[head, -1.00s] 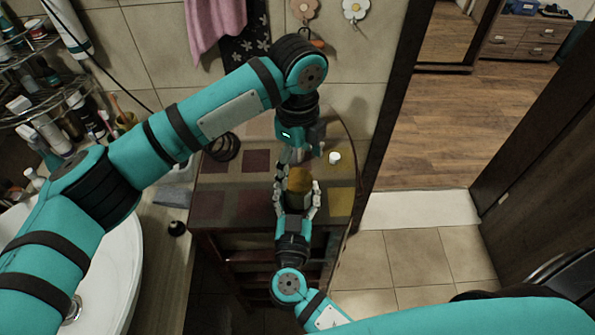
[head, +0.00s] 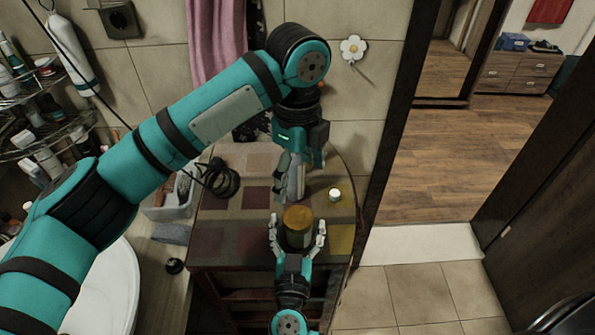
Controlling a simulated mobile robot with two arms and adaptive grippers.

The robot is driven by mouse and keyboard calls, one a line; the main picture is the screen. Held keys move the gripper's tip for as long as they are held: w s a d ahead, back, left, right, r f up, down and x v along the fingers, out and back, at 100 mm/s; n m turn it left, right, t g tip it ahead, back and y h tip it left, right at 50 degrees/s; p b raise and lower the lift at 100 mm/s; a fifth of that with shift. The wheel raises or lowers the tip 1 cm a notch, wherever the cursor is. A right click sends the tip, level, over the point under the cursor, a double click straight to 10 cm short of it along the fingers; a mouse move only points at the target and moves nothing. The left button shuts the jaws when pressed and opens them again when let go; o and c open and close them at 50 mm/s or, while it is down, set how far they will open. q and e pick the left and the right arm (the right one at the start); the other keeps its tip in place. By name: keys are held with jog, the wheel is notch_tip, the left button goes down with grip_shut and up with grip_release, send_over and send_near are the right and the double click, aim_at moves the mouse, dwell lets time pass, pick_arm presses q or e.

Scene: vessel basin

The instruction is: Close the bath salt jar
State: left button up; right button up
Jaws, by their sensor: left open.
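The jar (head: 298,239) stands upright near the front edge of the small patterned table. Its round top (head: 298,215) is golden-brown; I cannot tell whether this is a lid or the contents. My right gripper (head: 297,228) comes from the front, with one finger on each side of the jar. The fingers are spread and small gaps show between them and the jar. My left gripper (head: 291,190) is open and points down just behind the jar, apart from it, with its fingers seen edge-on. No separate lid is clearly visible in it.
A small white-topped container (head: 335,195) stands on the table (head: 228,222) to the right of the jar. A dark coil (head: 220,178) lies at the table's back left. The wall is close behind; a washbasin (head: 108,290) is at left.

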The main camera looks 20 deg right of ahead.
jog(key=v, duration=1.2)
jog(key=shift+f, duration=0.1)
dwell(0.4)
